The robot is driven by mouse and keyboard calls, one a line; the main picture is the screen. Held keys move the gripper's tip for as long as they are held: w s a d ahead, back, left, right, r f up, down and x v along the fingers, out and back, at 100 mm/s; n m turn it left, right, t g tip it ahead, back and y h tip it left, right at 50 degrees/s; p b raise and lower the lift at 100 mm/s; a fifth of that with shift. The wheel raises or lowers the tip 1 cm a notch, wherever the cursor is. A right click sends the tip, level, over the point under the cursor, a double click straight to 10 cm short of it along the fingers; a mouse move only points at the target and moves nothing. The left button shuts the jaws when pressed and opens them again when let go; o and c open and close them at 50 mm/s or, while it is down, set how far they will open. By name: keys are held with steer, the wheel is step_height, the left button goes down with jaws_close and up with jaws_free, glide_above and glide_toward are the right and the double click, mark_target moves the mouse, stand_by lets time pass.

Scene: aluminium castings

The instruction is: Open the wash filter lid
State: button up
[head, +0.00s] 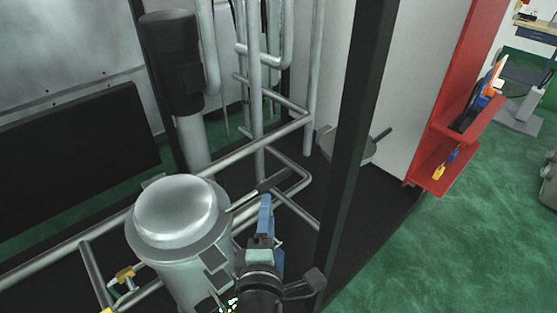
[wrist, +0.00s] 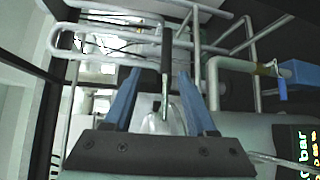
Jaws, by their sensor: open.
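The wash filter (head: 180,255) is a steel canister at lower left of centre in the head view. Its domed lid (head: 175,208) looks closed, with the rim flat on the body. A lever handle with a dark grip (head: 274,181) sticks out to the right from the lid. My gripper (head: 265,200) has blue fingers and is at the handle, just right of the lid. In the wrist view the fingers (wrist: 160,73) are apart, and the handle's dark grip (wrist: 167,45) and metal rod run between them. I cannot tell whether either finger touches the handle.
Grey pipes (head: 255,90) run behind and beside the filter. A dark upright post (head: 355,130) stands close to the right of my gripper. Beyond it is another vessel part with a handle (head: 382,134). A red rack (head: 465,110) stands at right, with open green floor (head: 440,250) before it.

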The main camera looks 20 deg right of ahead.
mark_target(275, 184)
steer(key=x, duration=0.8)
steer(key=f+x, duration=0.1)
steer(key=x, duration=0.3)
steer(key=shift+w+d+f, duration=0.1)
steer(key=shift+d+f, duration=0.05)
steer(key=shift+d, duration=0.4)
jaws_close()
stand_by(0.9)
